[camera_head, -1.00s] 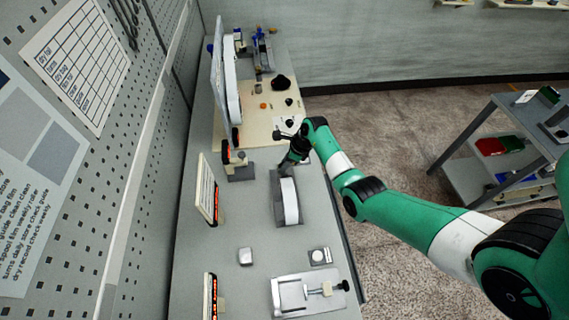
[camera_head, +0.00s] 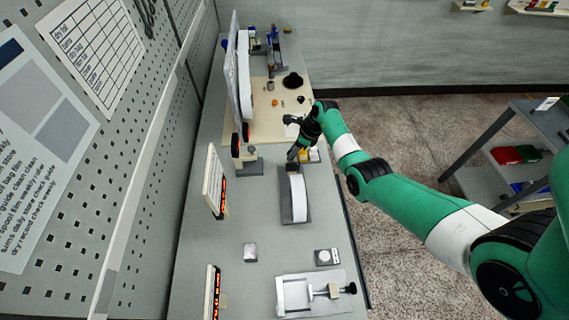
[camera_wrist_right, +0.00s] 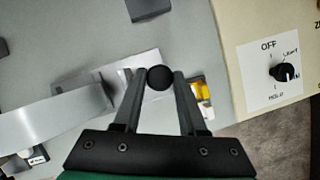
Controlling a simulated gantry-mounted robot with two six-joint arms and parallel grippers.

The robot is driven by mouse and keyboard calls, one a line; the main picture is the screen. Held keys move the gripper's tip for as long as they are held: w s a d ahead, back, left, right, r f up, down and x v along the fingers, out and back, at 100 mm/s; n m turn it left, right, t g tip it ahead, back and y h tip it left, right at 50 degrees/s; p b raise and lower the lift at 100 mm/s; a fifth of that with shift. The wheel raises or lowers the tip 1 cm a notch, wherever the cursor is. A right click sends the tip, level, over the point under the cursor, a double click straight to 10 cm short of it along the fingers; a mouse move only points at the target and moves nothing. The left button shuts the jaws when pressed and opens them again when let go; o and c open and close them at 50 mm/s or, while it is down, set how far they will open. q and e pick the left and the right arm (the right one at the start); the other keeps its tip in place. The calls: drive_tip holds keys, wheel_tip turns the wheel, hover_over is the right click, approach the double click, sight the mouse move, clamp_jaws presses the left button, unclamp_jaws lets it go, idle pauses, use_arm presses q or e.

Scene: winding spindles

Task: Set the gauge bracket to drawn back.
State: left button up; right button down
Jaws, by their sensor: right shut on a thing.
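My right gripper (camera_head: 293,155) is over the bench, at the far end of a curved light-grey piece (camera_head: 298,196) on a dark grey base (camera_head: 287,217). In the right wrist view its two fingers (camera_wrist_right: 159,80) are closed on a round black knob (camera_wrist_right: 159,77). A pale grey flat part (camera_wrist_right: 118,88) lies beneath the knob, and the curved piece (camera_wrist_right: 55,118) is at the left. I take these to be the gauge bracket, but the fingers hide how the knob joins it. My left gripper is not in view.
A cream panel (camera_wrist_right: 235,40) with a black selector dial (camera_wrist_right: 284,71) is close at the right in the wrist view. A yellow item (camera_head: 313,155) is beside the gripper. A post fixture (camera_head: 247,163) is left of it. A clamp fixture (camera_head: 318,292) is at the near end.

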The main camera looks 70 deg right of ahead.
drive_tip(key=c, duration=0.7)
unclamp_jaws()
drive_tip(key=shift+d, duration=0.2)
drive_tip(key=shift+c, duration=0.2)
drive_tip(key=shift+w, duration=0.1)
drive_tip(key=shift+r, duration=0.25)
drive_tip(key=p+v, duration=0.4)
drive_tip(key=v, duration=0.7)
